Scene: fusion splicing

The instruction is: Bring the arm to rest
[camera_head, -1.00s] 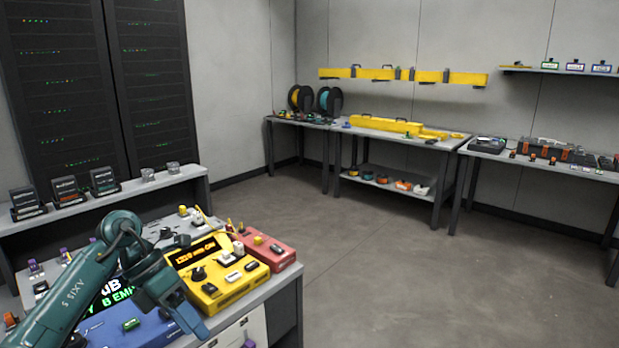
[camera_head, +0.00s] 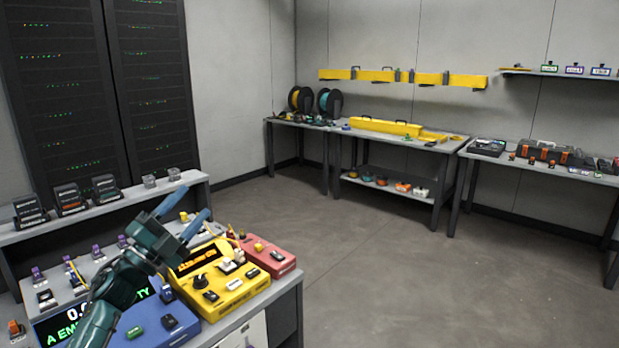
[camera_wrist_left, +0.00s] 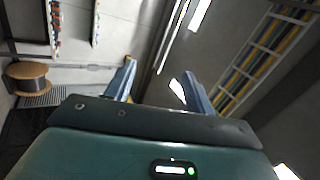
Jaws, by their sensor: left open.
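My left arm comes in from the lower left in the head view. Its gripper (camera_head: 184,212) is raised above the workbench, with its two blue fingers pointing up and away, spread apart and empty. In the left wrist view the two blue fingers of the gripper (camera_wrist_left: 158,85) also stand apart with nothing between them. That view looks up toward the ceiling. My right arm and gripper do not show in either view.
Below the gripper on the bench are a yellow device (camera_head: 226,292), a red device (camera_head: 270,258) and a blue device (camera_head: 150,322) with a lit screen. Dark server racks (camera_head: 100,90) stand behind. A table (camera_head: 397,138) stands far off; the floor (camera_head: 400,270) between is clear.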

